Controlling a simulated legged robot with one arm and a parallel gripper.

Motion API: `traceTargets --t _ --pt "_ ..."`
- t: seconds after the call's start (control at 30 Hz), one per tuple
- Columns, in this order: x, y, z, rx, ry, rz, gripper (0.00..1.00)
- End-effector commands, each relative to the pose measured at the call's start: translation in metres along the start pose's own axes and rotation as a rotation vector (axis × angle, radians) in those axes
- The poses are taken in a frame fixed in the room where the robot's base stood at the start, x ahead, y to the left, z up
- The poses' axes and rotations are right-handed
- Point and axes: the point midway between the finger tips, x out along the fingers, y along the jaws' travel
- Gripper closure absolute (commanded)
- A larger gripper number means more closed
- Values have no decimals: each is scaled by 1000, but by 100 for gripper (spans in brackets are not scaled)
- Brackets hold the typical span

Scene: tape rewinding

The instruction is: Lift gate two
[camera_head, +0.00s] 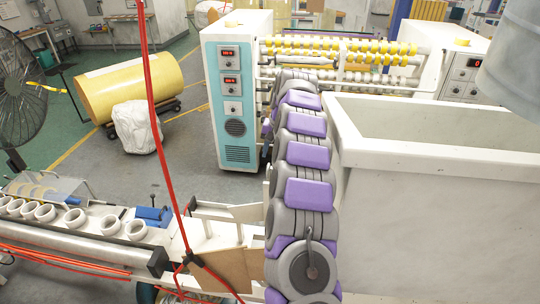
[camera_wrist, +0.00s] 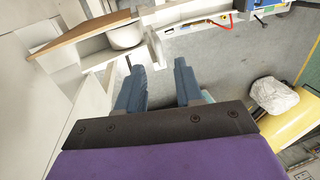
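Pale wood and white panels that may be the gates stand on the conveyor in the head view, with a brown panel (camera_head: 224,268) beside white upright plates (camera_head: 222,212). I cannot tell which one is gate two. In the wrist view a brown-edged board (camera_wrist: 85,36) lies ahead and to the left, next to a white rounded part (camera_wrist: 125,34). My gripper (camera_wrist: 155,66) shows two blue-grey fingers spread apart with nothing between them. My gripper is not discernible in the head view.
A large white bin (camera_head: 430,170) stands right of my purple and grey arm. A teal and white control cabinet (camera_head: 238,92) stands behind. A red cable (camera_head: 158,130) hangs across the conveyor. White rings (camera_head: 45,213) line the left. Grey floor lies open beyond the conveyor.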

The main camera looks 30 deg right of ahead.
Motion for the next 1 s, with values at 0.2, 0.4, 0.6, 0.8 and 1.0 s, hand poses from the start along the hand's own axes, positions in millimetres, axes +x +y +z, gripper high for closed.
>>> traceTargets --t 0.2,0.4,0.6,0.8,1.0 --pt "-53 -1 -1 1 2 0 64" --pt "-91 -2 -2 0 3 0 64" --pt "-120 -2 -2 -1 1 0 64" --pt "-128 -2 -2 -1 0 1 64" --pt "-127 -1 -2 -1 1 0 64"
